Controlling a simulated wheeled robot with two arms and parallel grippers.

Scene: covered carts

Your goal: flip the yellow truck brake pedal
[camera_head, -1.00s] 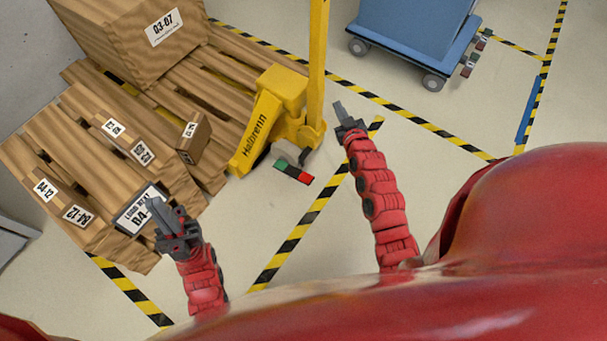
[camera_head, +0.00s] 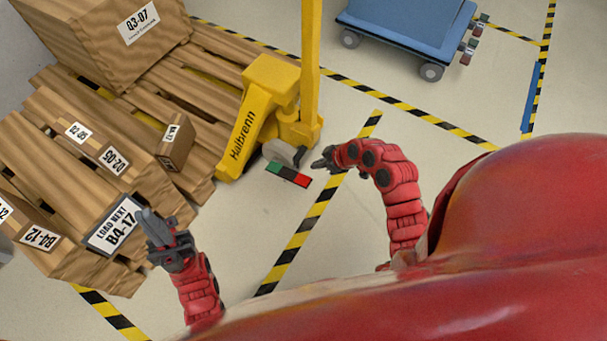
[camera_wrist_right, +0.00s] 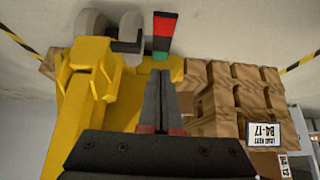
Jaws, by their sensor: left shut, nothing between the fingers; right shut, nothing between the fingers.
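The yellow truck (camera_head: 257,110) stands by the pallet. Its brake pedal (camera_head: 287,174) sticks out low near its wheels, with a green end at left, black middle and red end at right. I cannot tell which way it is tilted. My right gripper (camera_head: 318,163) is shut and empty, just right of the red end in the head view, seemingly apart from it. In the right wrist view the pedal (camera_wrist_right: 163,38) is beyond the fingertips (camera_wrist_right: 162,74), green part nearest them. My left gripper (camera_head: 148,222) is shut and empty near the pallet's front corner.
A wooden pallet (camera_head: 125,205) with boxes, one large box (camera_head: 125,35) at the back, fills the left. A blue covered cart (camera_head: 405,28) with its own pedals (camera_head: 468,50) stands at the back right. Floor between truck and cart is clear, with striped tape (camera_head: 300,235).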

